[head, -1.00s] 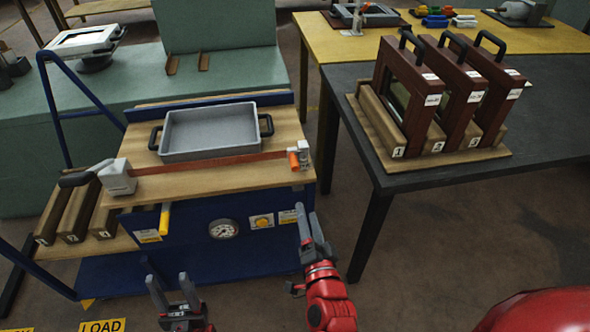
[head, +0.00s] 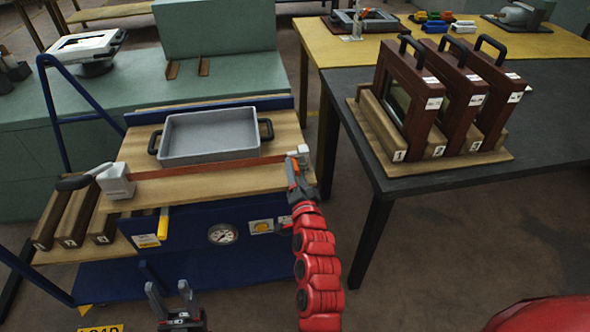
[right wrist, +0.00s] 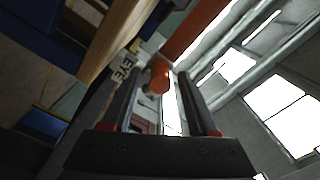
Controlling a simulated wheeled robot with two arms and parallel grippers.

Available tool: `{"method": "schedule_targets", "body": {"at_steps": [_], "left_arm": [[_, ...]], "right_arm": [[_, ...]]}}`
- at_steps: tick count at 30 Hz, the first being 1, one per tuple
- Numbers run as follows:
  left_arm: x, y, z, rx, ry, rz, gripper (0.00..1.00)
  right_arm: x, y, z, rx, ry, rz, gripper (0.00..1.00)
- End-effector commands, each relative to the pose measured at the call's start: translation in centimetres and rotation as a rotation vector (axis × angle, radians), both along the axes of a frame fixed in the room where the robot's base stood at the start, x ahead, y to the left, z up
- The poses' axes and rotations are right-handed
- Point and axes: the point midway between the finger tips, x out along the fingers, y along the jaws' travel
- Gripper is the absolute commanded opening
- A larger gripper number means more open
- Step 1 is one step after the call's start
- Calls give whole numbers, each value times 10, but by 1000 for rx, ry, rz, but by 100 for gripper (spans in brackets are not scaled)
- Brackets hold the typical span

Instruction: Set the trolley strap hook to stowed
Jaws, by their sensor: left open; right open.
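The trolley (head: 207,235) is blue with a wooden top. A brown-red strap (head: 215,167) runs across that top, in front of a grey tray (head: 210,137), from a white block with a black handle (head: 115,182) to a small white bracket (head: 303,150) at the right edge. My right gripper (head: 297,172) is open at this right end and largely covers the orange hook in the head view. In the right wrist view the orange hook (right wrist: 160,76) shows between the open fingers, near their tips; contact is unclear. My left gripper (head: 170,296) is open and empty, low in front of the trolley.
A dark table (head: 450,165) at the right holds several brown frames with black handles in a wooden rack (head: 480,158). Wooden slots stand on a shelf at the trolley's left. Floor between trolley and table is open.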

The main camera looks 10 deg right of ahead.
Motion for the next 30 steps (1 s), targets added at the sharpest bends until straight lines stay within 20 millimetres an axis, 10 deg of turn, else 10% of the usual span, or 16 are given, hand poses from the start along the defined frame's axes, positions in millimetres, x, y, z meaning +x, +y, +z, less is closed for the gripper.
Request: {"method": "schedule_targets", "body": {"at_steps": [12, 22, 30], "left_arm": [[0, 0, 0, 0, 0, 0, 50], [0, 0, 0, 0, 0, 0, 50], [0, 0, 0, 0, 0, 0, 50]], "right_arm": [[10, 0, -1, 0, 2, 1, 59], [10, 0, -1, 0, 2, 1, 2], [9, 0, -1, 0, 2, 1, 0]]}}
